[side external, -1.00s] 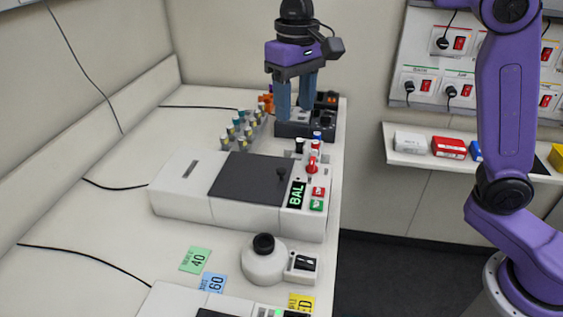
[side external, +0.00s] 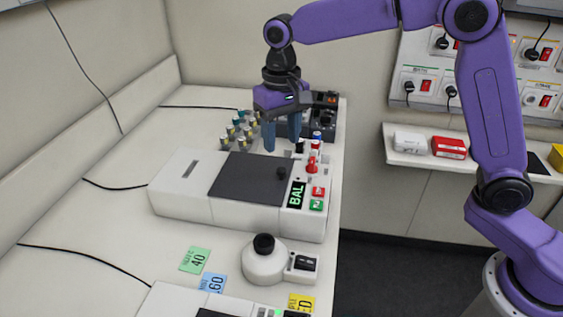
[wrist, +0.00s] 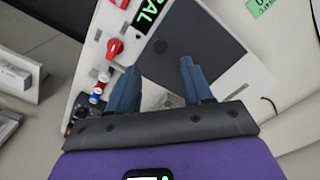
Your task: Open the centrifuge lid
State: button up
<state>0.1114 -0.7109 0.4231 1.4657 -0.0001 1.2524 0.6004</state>
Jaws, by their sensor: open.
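The centrifuge (side external: 175,196) is a white box on the bench with a dark grey lid (side external: 240,182), which lies flat and closed.
A green BAL display (side external: 297,195), a red knob (side external: 312,167) and red and green buttons sit right of the lid. Capped tubes (side external: 236,131) stand behind the centrifuge. A round white device (side external: 263,263) stands in front.

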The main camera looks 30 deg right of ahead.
aim_at(282, 169)
notch_tip(282, 169, down, 7)
jog(key=shift+f, duration=0.2)
dwell(0.3)
grip_shut()
